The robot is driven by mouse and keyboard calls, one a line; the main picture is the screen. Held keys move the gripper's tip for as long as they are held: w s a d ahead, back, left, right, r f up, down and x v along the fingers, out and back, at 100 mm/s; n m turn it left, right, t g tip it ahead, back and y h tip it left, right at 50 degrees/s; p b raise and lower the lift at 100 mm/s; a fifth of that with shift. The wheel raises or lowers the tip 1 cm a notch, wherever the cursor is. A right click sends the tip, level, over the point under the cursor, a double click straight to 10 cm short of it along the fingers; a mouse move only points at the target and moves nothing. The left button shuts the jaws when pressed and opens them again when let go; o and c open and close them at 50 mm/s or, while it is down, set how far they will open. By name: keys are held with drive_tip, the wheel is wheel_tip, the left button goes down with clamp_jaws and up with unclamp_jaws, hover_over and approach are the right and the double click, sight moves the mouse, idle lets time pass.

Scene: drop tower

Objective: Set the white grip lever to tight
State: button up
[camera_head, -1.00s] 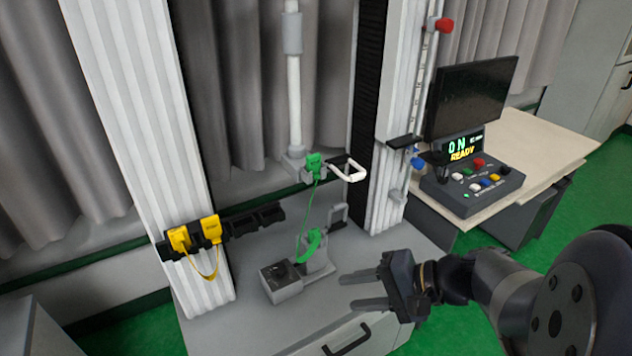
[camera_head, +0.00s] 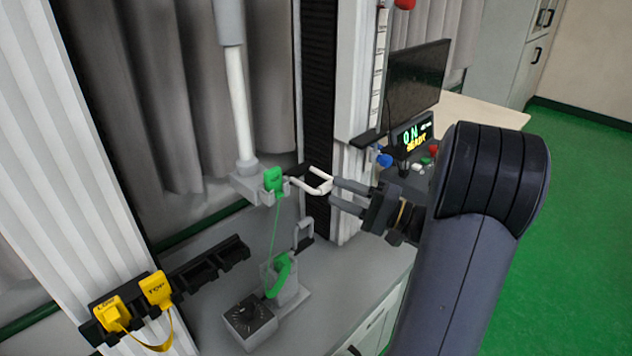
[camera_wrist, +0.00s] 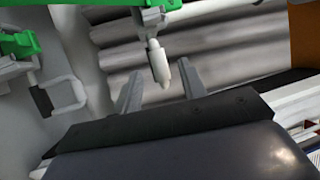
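The white grip lever (camera_head: 312,183) is a U-shaped handle at the right of the upper carriage (camera_head: 252,185), next to a green clip (camera_head: 273,180). My gripper (camera_head: 334,192) is open, with its fingertips at the lever's right end. In the wrist view the lever's white grip bar (camera_wrist: 159,63) shows between the two spread fingers of my gripper (camera_wrist: 162,84). I cannot tell whether a finger touches it. The dark upper arm of the lever runs to the carriage.
A grey handle (camera_head: 303,232) and a base with a green handle (camera_head: 280,275) stand below. Yellow tags (camera_head: 156,288) hang on a black rack at lower left. The white column (camera_head: 352,100) is close behind my gripper. A control box (camera_head: 412,140) showing ON stands at right.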

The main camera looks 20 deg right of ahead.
drive_tip(key=x, duration=0.5)
drive_tip(key=shift+w+a+p, duration=0.2)
drive_tip(key=shift+a+p, duration=0.05)
drive_tip(key=shift+p, duration=0.1)
drive_tip(key=shift+r, duration=0.15)
clamp_jaws()
